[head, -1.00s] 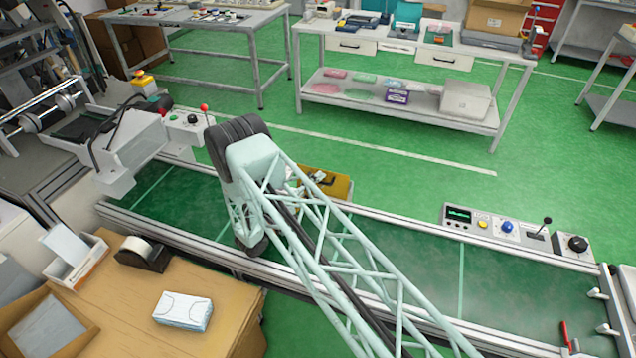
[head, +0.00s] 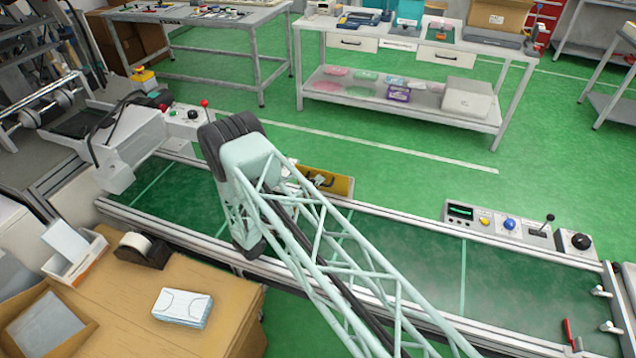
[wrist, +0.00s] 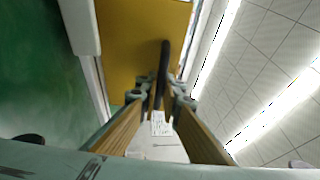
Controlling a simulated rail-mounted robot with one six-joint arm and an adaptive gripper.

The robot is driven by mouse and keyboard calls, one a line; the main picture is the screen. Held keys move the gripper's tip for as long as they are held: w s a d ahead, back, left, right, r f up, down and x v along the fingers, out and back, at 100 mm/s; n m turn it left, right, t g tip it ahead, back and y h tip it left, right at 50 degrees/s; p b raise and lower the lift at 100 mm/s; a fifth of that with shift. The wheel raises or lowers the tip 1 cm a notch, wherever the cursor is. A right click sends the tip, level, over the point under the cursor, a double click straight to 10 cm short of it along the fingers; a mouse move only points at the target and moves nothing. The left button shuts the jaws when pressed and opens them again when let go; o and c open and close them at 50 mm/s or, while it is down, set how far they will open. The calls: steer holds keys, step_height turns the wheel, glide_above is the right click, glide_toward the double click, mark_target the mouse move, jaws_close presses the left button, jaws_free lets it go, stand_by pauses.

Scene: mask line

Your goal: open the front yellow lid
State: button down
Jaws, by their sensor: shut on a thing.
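The yellow lid (head: 340,186) shows in the head view just behind my arm, at the far rail of the green belt. Its face and dark handle (head: 325,182) are partly in sight; my arm hides its lower left. In the wrist view the flat yellow lid (wrist: 135,45) fills the upper middle, and the dark bar handle (wrist: 165,55) stands out from it. My gripper (wrist: 159,97) is shut on the handle near its lower end. The lid looks raised and steeply tilted; its hinge is hidden.
A control panel (head: 500,224) with knobs and a lever sits on the far rail to the right. A brown table (head: 120,300) with a tissue pack (head: 182,307) stands in front left. The belt right of my arm (head: 500,278) is clear.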

steer(key=c, duration=2.8)
jaws_free()
steer(key=shift+s+a, duration=0.1)
steer(key=shift+v, duration=3.65)
